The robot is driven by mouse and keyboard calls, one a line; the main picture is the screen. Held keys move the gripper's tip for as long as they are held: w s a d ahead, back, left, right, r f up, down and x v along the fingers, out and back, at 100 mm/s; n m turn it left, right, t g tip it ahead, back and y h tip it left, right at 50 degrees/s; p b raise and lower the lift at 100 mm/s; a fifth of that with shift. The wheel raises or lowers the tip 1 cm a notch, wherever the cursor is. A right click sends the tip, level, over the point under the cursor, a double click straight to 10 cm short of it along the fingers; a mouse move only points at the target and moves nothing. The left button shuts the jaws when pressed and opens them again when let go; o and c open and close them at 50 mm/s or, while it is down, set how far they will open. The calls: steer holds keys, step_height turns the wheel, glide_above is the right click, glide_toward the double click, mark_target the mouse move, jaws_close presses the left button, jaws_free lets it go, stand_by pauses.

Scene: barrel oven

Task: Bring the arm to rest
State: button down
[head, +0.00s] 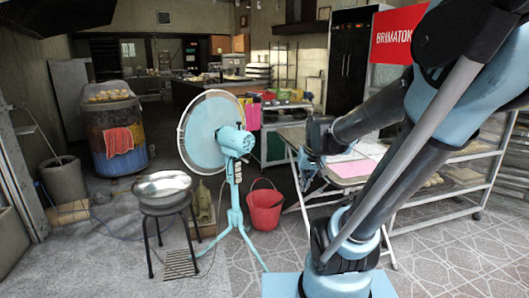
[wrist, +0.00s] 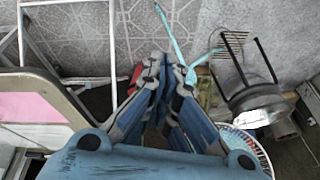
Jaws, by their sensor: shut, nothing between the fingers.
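My arm rises at the right of the head view, bends at the top and reaches back down to the left. My gripper (head: 310,170) hangs at the end of it, beside the left end of a table (head: 352,168) with pink and white sheets on top. In the wrist view my gripper (wrist: 165,62) points away from the camera, its fingers close together and empty. The patterned floor shows beyond the fingertips.
A light-blue fan (head: 208,130) and a red bucket (head: 265,206) stand left of my gripper. A metal bowl (head: 162,184) sits on a black stool (head: 168,208). A metal rack (head: 480,165) is at the right. Floor in the front middle is clear.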

steer(key=s+d+f, duration=0.2)
steer(key=s, duration=0.5)
steer(key=s+d+f+g+h, duration=0.1)
steer(key=s+d+f, duration=0.1)
steer(key=s, duration=0.5)
steer(key=shift+s+d+f+g, duration=0.3)
steer(key=shift+d+f, duration=0.05)
steer(key=shift+d, duration=0.1)
